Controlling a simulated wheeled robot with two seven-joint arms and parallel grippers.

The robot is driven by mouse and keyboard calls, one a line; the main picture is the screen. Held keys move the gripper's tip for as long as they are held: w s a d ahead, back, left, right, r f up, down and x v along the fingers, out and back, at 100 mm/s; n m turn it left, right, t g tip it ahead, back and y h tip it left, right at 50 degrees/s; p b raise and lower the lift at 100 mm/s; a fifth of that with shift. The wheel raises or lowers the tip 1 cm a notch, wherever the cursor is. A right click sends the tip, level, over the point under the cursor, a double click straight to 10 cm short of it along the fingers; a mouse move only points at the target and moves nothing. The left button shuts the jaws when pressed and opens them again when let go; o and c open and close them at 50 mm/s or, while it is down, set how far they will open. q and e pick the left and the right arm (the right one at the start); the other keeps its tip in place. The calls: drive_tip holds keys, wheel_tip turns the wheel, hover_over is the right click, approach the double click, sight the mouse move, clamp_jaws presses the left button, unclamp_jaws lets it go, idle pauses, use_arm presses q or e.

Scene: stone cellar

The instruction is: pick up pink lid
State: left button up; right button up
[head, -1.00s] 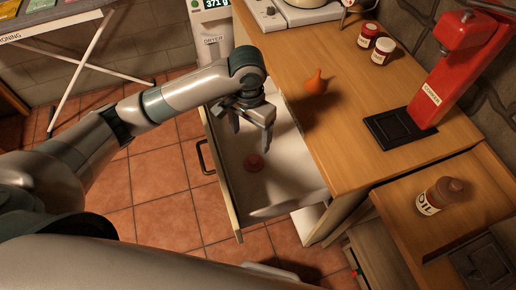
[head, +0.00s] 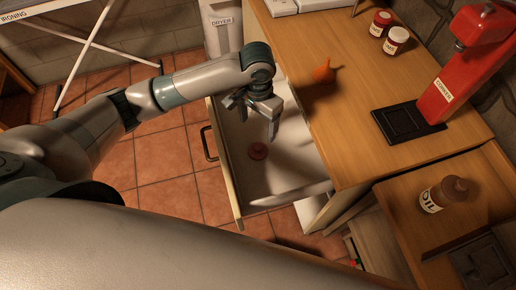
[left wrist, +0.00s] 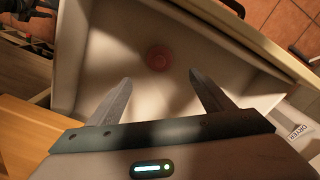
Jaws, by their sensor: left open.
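The pink lid (head: 258,151) is a small round disc with a knob, lying on the floor of the open white drawer (head: 243,184). In the left wrist view the pink lid (left wrist: 159,58) lies beyond my fingertips, a little above the middle of the gap. My left gripper (head: 258,128) is open and empty, above the drawer and apart from the lid; its two fingers also show in the left wrist view (left wrist: 160,82). My right gripper is not in view.
The wooden counter (head: 345,110) borders the drawer on the right. On it are an orange pear-shaped object (head: 324,73), two jars (head: 396,40) and a red machine (head: 462,65). Tiled floor (head: 165,160) is clear left of the drawer.

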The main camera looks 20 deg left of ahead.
use_arm(q)
drive_tip(key=p, duration=0.1)
hover_over(257, 148)
drive_tip(key=f, duration=0.8)
drive_tip(key=shift+w+f, duration=0.15)
drive_tip(key=shift+w, duration=0.15)
drive_tip(key=shift+s+f, duration=0.15)
drive_tip(key=shift+f, duration=0.25)
wheel_tip(257, 148, down, 3)
drive_tip(key=shift+s+f+p, duration=0.1)
drive_tip(key=shift+s+p, duration=0.05)
drive_tip(key=shift+p, duration=0.6)
drive_tip(key=shift+f, duration=0.6)
drive_tip(key=c, duration=1.1)
